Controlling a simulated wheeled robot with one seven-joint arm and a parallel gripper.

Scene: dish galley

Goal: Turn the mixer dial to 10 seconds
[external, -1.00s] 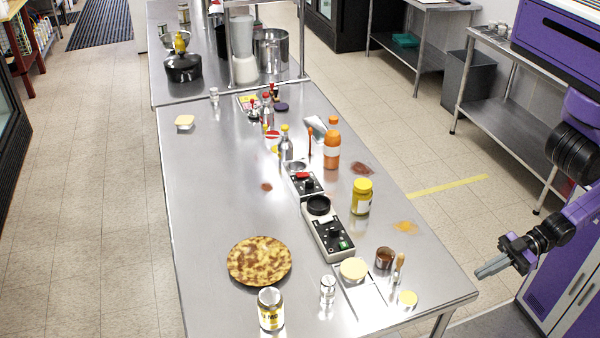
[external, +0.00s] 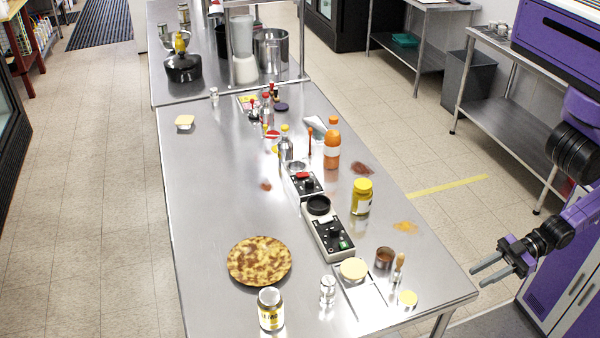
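A device with a black round top, a dark control panel with a dial and a green button (external: 333,238) sits on the steel table; it may be the mixer. A smaller device with a red part and a black dial (external: 304,182) stands just behind it. The dial settings are too small to read. My gripper (external: 482,277) is at the right, beyond the table's right edge, apart from both devices. Its two fingers are spread and nothing is between them.
Near the devices stand a yellow-lidded jar (external: 362,197), an orange bottle (external: 332,145), a brown cup (external: 384,258) and a brush (external: 399,267). The table's left middle (external: 215,190) is clear.

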